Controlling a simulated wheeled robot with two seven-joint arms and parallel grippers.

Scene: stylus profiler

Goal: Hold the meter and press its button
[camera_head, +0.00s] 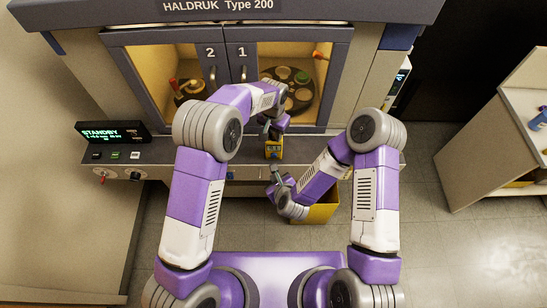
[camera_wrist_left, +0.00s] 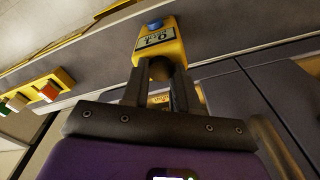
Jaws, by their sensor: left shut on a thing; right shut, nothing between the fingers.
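The meter is a small yellow device (camera_head: 274,153) in front of the machine's ledge in the head view. In the left wrist view the meter (camera_wrist_left: 172,50) shows a pale display with dark characters and a blue button (camera_wrist_left: 154,25) near its far end. My left gripper (camera_head: 272,134) is shut on the meter's near end; its two fingers also show in the left wrist view (camera_wrist_left: 160,85). My right gripper (camera_head: 273,180) is shut and empty, below the meter in the picture and apart from it. Its fingertips are small and hard to make out.
The machine has two glass doors (camera_head: 228,70) with dark round plates behind them. A standby display (camera_head: 113,133) stands at the ledge's left end. A yellow bin (camera_head: 322,212) is on the floor behind my right forearm. A cabinet (camera_head: 490,150) stands at the right.

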